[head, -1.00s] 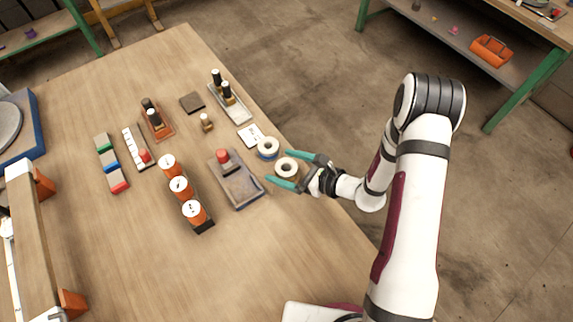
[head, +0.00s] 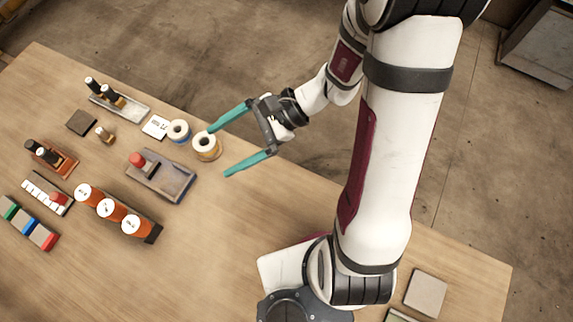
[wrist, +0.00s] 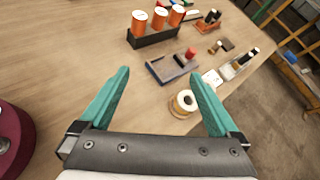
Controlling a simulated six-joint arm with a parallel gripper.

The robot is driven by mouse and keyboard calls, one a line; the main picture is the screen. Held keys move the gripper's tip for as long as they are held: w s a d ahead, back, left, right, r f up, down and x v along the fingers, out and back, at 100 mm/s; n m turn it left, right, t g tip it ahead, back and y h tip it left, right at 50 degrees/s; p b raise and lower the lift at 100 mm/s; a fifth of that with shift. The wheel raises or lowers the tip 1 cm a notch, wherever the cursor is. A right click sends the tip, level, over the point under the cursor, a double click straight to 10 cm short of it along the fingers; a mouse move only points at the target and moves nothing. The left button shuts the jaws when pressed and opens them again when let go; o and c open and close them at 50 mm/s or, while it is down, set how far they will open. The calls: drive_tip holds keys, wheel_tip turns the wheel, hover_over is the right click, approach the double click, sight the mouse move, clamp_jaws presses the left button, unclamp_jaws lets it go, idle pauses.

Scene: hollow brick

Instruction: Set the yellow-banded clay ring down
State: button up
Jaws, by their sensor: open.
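The yellow-banded clay ring (head: 207,147) is a white ring with a hole in its top and a yellow band round its side. It stands upright on the wooden table near the far edge, and it also shows in the wrist view (wrist: 184,103), closer to the right finger. My gripper (head: 220,152) has two teal fingers spread wide with nothing held between them. Its tips are close to the ring in the head view, and the ring appears free of both fingers. A blue-banded ring (head: 179,131) stands just beside the yellow-banded one.
A grey tray with a red knob (head: 160,176) and a rack of orange cylinders (head: 117,213) stand left of the rings. A white card (head: 156,127) lies beyond the blue-banded ring. A square tile (head: 426,293) lies at the right. The table's front middle is clear.

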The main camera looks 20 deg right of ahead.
drive_tip(key=s+d+r+n+h, duration=0.3)
drive_tip(key=s+d+n+h, duration=0.1)
drive_tip(key=s, duration=0.3)
drive_tip(key=s+d+r+n+h, duration=0.3)
drive_tip(key=s+d+n+h, duration=0.1)
drive_tip(key=s+n+h, duration=0.2)
drive_tip(key=shift+s+r, duration=0.35)
